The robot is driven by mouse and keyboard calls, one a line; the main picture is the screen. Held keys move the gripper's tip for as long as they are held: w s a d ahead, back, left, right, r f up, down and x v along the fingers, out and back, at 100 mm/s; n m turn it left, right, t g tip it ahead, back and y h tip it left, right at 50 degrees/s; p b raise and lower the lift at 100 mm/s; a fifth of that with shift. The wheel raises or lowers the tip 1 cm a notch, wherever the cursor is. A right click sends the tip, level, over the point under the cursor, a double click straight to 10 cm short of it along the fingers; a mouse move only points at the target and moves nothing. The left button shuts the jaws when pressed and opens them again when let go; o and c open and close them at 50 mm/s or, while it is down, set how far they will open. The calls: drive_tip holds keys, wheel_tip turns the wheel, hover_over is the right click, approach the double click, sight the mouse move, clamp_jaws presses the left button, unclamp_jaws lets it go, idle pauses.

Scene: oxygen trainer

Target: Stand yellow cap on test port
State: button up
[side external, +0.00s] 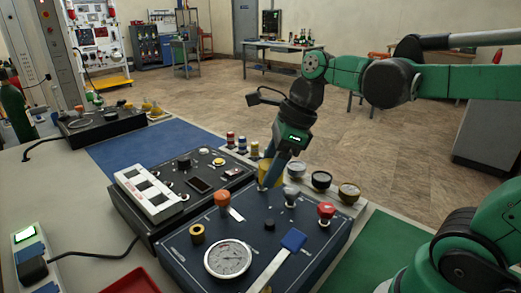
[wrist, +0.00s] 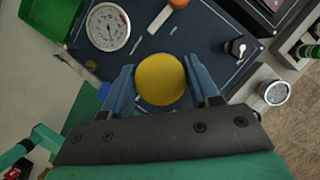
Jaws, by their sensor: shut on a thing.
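The yellow cap (wrist: 160,80) is a round, flat-topped piece held between the two blue fingers of my gripper (wrist: 163,88) in the wrist view. In the side view the yellow cap (side external: 270,173) shows partly behind my gripper (side external: 272,176), near the back edge of the dark blue trainer panel (side external: 255,245). My gripper is shut on it. I cannot tell whether the cap touches the panel. I cannot pick out the test port for sure; a brass ring fitting (side external: 197,233) stands on the panel's left part.
The panel carries a round gauge (side external: 228,258), an orange knob (side external: 222,198), red knob (side external: 326,210) and grey knob (side external: 291,194). Several small cups and caps (side external: 321,180) stand along its back edge. A second trainer box (side external: 190,185) adjoins on the left. A green mat (side external: 375,250) lies at right.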

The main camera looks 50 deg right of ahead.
wheel_tip(320, 180, up, 8)
drive_tip(key=shift+w+r, duration=0.1)
drive_tip(key=shift+r, duration=0.2)
drive_tip(key=w+a+f+n+g+y, duration=0.1)
drive_tip(key=w+a+f+n+g, duration=0.1)
drive_tip(key=w+a+f+n, duration=0.4)
drive_tip(key=w+a+f, duration=0.1)
drive_tip(key=a+f, duration=0.3)
drive_tip(key=a, duration=0.1)
drive_tip(key=shift+w, duration=0.2)
drive_tip(key=shift+f, duration=0.1)
drive_tip(key=shift+f, duration=2.45)
drive_tip(key=shift+f, duration=0.25)
